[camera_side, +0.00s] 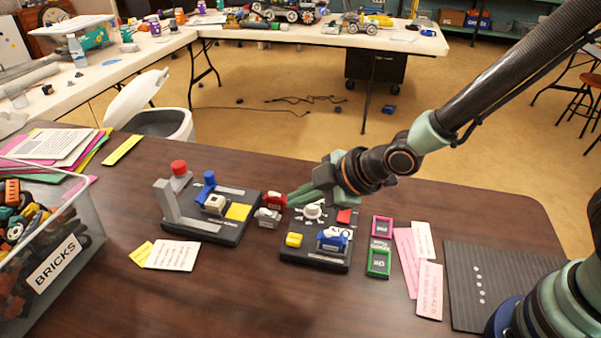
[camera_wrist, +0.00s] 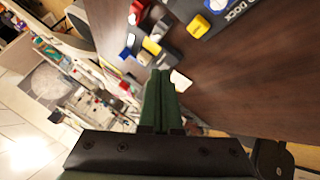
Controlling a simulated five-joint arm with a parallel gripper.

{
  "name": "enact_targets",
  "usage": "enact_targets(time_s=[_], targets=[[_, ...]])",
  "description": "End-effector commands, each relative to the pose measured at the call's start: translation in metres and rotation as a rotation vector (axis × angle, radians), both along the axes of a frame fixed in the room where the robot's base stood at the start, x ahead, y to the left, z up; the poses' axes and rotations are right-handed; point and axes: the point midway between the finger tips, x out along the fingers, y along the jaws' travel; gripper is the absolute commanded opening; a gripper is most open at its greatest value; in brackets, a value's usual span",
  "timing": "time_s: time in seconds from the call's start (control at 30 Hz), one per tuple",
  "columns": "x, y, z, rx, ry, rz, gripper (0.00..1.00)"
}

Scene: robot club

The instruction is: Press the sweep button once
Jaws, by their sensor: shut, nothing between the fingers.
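Two dark boards with coloured parts stand on the brown table. The left board (camera_side: 200,228) carries a red-topped grey post (camera_side: 180,169), a blue knob (camera_side: 209,178), a cream block (camera_side: 215,204) and a yellow patch (camera_side: 238,212). The right board (camera_side: 314,259) carries a yellow block (camera_side: 294,240), a blue-and-white block (camera_side: 333,239), a white knob (camera_side: 312,211) and a red patch (camera_side: 344,216). I cannot tell which part is the sweep button. My gripper (camera_side: 291,200) is shut and empty, its green fingers above the gap between the boards. The fingers also show in the wrist view (camera_wrist: 160,74).
A red-and-white toy vehicle (camera_side: 271,207) is between the boards, close below my fingertips. A clear bricks bin (camera_side: 72,242) stands at left. Pink and green frames (camera_side: 379,262), paper cards (camera_side: 430,290) and a dark ribbed mat (camera_side: 480,285) lie at right. The table's front middle is clear.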

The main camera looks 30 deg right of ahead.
Motion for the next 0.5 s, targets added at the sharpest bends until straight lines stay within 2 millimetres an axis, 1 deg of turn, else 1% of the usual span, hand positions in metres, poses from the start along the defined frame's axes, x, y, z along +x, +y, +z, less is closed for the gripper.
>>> enact_targets(time_s=[0.03, 0.2, 0.4, 0.5], targets=[[-0.001, -0.001, -0.009, -0.003, 0.005, 0.0, 0.0], [-0.001, -0.001, -0.032, -0.003, 0.007, -0.001, 0.0], [-0.001, -0.001, -0.055, -0.003, 0.004, 0.0, 0.0], [-0.001, 0.0, -0.063, -0.001, 0.003, -0.001, 0.0]])
